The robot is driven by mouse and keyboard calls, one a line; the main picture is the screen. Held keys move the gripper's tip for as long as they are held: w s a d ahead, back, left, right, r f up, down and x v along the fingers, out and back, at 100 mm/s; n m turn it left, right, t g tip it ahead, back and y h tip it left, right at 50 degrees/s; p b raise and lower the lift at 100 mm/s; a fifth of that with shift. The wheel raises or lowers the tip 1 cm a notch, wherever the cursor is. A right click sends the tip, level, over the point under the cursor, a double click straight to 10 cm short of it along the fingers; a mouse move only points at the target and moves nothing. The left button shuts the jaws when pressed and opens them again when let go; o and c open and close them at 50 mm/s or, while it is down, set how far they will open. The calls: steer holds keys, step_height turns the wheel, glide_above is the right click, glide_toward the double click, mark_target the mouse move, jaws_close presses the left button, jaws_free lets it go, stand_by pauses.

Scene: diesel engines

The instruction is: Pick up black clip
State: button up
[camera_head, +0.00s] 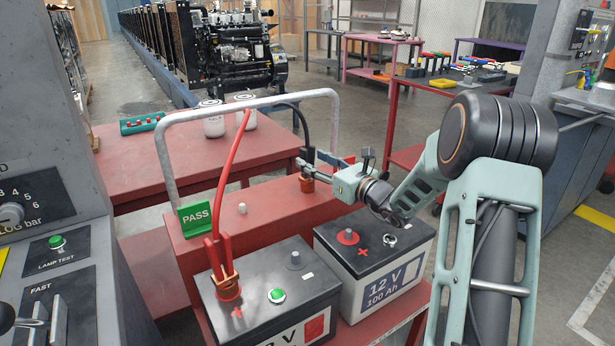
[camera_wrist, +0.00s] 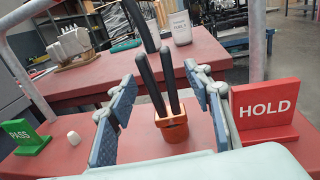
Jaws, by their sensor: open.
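The black clip (camera_wrist: 158,82) stands upright between the fingers of my open gripper (camera_wrist: 160,112) in the wrist view. Its two black handles point up, and its copper-coloured jaw end (camera_wrist: 173,126) rests low on the red surface. Gaps show between the clip and the blue finger pads on both sides. In the head view the black clip (camera_head: 307,156) is at the far right end of the red cart shelf, with a black cable running up from it. My gripper (camera_head: 316,172) reaches to it from the right and partly hides it.
A red clip (camera_head: 224,268) sits on the left battery (camera_head: 265,311). A second battery (camera_head: 375,250) stands below my arm. A grey tubular handle (camera_head: 250,104) arches over the cart. A green PASS sign (camera_head: 195,217), a red HOLD sign (camera_wrist: 265,110) and a white knob (camera_wrist: 73,137) are nearby.

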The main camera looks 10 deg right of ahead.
steer(key=shift+x, duration=1.5)
steer(key=shift+s, duration=0.1)
steer(key=shift+c, duration=0.5)
jaws_close()
